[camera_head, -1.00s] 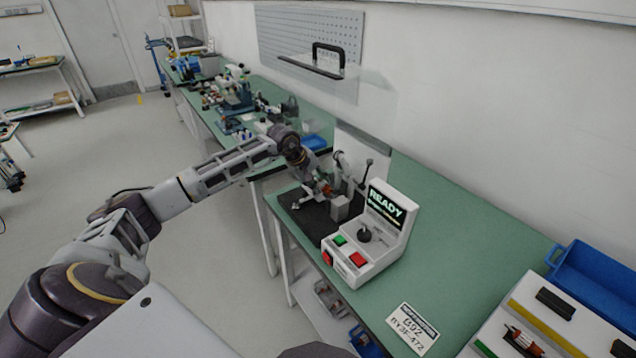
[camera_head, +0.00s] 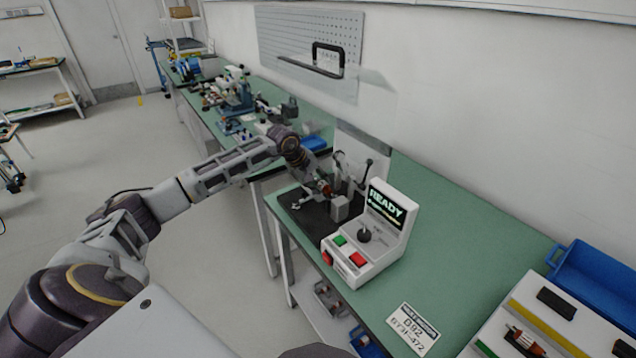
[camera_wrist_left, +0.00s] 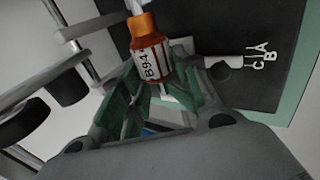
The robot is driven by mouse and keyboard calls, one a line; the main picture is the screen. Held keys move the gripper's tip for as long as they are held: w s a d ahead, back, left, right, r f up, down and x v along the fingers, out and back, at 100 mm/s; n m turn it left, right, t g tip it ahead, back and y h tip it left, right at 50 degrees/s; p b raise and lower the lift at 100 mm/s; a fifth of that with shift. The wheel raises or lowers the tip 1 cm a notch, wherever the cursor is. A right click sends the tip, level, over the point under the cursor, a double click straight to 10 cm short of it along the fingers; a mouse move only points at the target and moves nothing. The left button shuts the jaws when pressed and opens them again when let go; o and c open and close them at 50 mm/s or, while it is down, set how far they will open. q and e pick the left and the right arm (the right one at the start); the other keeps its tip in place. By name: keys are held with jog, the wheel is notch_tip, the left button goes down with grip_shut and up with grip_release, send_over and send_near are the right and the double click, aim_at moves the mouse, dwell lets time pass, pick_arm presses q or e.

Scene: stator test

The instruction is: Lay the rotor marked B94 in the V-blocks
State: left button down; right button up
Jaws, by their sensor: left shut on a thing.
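The rotor marked B94 (camera_wrist_left: 150,62) has an orange-copper body with a white label and a pale shaft. My left gripper (camera_wrist_left: 160,75) is shut on it, with green-lined fingers on both sides of the body. In the head view the rotor (camera_head: 326,189) shows small and reddish at the tip of my left gripper (camera_head: 322,184). It is at the test fixture, by a grey block (camera_head: 340,208) that looks like one of the V-blocks. I cannot tell whether the rotor touches the blocks. My right gripper is not in view.
The white tester (camera_head: 372,245) reading READY stands right of the fixture. A dark mat (camera_head: 312,218) lies under the fixture. A blue bin (camera_head: 598,282) and a rack holding another rotor (camera_head: 524,340) are at the right. The green bench (camera_head: 465,225) between is mostly clear.

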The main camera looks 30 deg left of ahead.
aim_at(316, 195)
pick_arm(q)
jog(key=shift+s+f+b, duration=0.25)
jog(key=shift+f, duration=0.4)
jog(key=shift+s+f+b, duration=0.2)
jog(key=shift+s+f, duration=0.05)
jog(key=shift+f, duration=0.4)
jog(key=c, duration=1.4)
grip_release()
jog(key=o, duration=0.5)
jog(key=shift+w+a+f, duration=0.15)
jog(key=shift+w+f, duration=0.1)
jog(key=shift+w, duration=0.1)
jog(key=shift+c, duration=0.2)
jog(key=shift+o, duration=0.6)
jog(key=shift+a, duration=0.1)
jog(key=shift+s+r, duration=0.2)
jog(key=shift+r, duration=0.15)
jog(key=shift+w, duration=0.1)
jog(key=shift+r, duration=0.15)
